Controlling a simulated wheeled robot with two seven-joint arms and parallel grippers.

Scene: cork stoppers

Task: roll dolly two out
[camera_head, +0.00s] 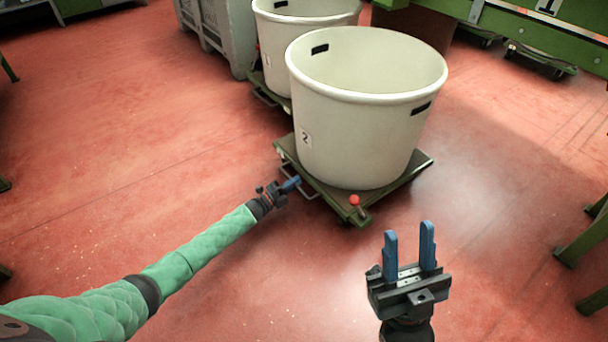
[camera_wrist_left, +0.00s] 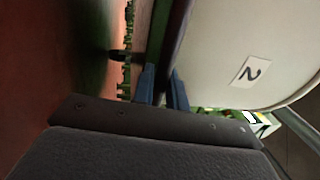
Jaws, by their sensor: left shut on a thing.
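Dolly two (camera_head: 423,164) is a low green platform on the red floor. It carries a large cream tub (camera_head: 360,130) with a label reading 2, which also shows in the left wrist view (camera_wrist_left: 225,50). A metal handle (camera_head: 312,193) sticks out from the dolly's near left edge. My left gripper (camera_head: 291,185) is at that handle and shut on it; its blue fingers hide the grasped part. In the left wrist view the fingers (camera_wrist_left: 162,88) are close together beside the tub. My right gripper (camera_head: 409,248) is open and empty, in front of the dolly.
A second cream tub (camera_head: 275,50) on another dolly stands close behind. A grey crate (camera_head: 217,35) is at the back left. Green metal frames stand at the right edge (camera_head: 585,235) and top right. The floor to the left and in front is clear. A red knob (camera_head: 354,200) is at the dolly's front corner.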

